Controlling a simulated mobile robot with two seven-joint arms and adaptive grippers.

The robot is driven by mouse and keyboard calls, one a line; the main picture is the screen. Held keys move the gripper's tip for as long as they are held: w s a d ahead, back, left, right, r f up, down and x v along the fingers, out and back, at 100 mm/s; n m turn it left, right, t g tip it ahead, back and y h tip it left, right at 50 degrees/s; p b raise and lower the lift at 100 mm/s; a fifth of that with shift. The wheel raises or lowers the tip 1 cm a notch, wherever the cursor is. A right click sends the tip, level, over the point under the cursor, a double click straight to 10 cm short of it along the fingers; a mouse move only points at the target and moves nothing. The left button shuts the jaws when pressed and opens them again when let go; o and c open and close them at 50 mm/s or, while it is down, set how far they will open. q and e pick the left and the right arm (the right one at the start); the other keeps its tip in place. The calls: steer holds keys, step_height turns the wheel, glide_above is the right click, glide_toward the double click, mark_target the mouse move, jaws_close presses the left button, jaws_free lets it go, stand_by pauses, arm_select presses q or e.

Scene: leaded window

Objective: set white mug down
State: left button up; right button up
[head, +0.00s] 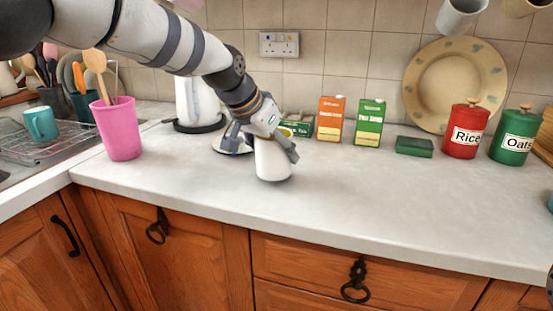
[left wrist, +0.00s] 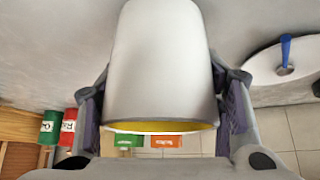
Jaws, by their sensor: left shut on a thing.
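The white mug (head: 272,163) is upright over the middle of the worktop, near its front half. My left gripper (head: 263,148) is shut on it, with one finger on each side of its wall. In the left wrist view the mug (left wrist: 160,60) fills the middle between the two fingers (left wrist: 165,95), and a yellow inside shows at its rim. I cannot tell whether its base touches the worktop or is just above it.
The grey worktop (head: 360,205) is clear in front and to the right. A white plate (head: 220,147) with a blue-handled thing, a kettle (head: 197,100), and orange (head: 330,118) and green (head: 369,123) cartons stand behind. A pink utensil pot (head: 122,135) is left.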

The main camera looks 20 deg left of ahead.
arm_select(q)
steer(key=shift+f, duration=0.95)
arm_select(e)
steer(key=shift+w, duration=0.1)
arm_select(q)
steer(key=shift+s, duration=0.1)
steer(key=o, duration=1.9)
steer(key=shift+f, duration=0.15)
steer(key=p+v, duration=0.1)
steer(key=v, duration=1.1)
steer(key=shift+p, duration=0.3)
arm_select(e)
steer(key=shift+w+r+t, duration=0.5)
steer(key=shift+w+r, duration=0.55)
